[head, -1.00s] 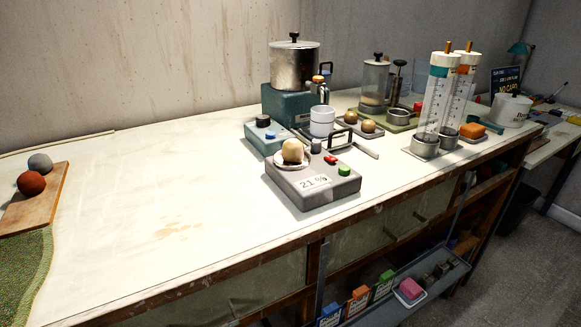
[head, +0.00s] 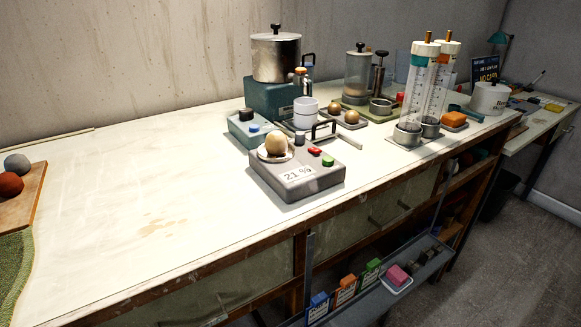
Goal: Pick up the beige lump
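A beige lump (head: 276,143) sits on the small white dish (head: 262,155) on top of a grey scale (head: 297,176). The scale's label reads about 21. Two more tan-beige lumps (head: 351,116) lie on a tray behind the scale, to its right. Neither of my grippers shows in the head view.
A metal pot (head: 276,58) on a teal base and a white cup (head: 306,112) stand behind the scale. Clear cylinders (head: 417,92) stand to the right. A board (head: 30,205) with grey and rust-red balls lies far left. The table's left middle is clear.

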